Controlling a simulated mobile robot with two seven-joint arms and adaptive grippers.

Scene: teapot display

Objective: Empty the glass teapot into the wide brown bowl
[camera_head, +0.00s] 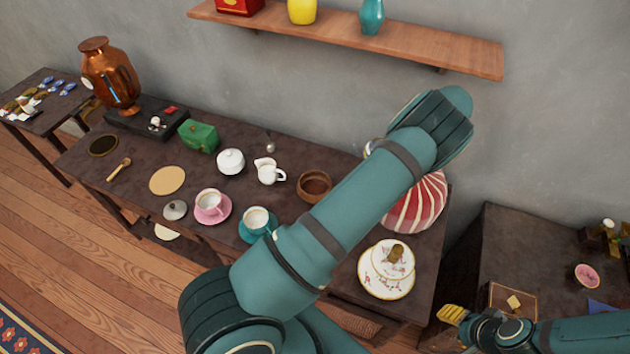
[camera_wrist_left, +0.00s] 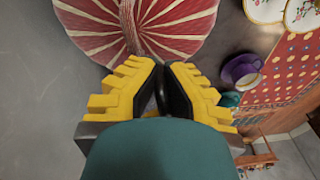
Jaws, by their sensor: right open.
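A round brown bowl (camera_head: 314,187) stands on the dark table, just left of my left arm in the head view. I cannot make out the glass teapot; a small pale curved edge (camera_head: 371,147) shows behind my left arm, but I cannot tell what it is. My left gripper is hidden behind its arm in the head view.
A red-and-white striped round object (camera_head: 418,205) stands beside my left arm. A white creamer (camera_head: 268,171), lidded white pot (camera_head: 231,161), pink cup (camera_head: 208,203), teal cup (camera_head: 257,222) and stacked plates (camera_head: 386,277) crowd the table (camera_head: 130,205). A shelf (camera_head: 430,46) hangs above.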

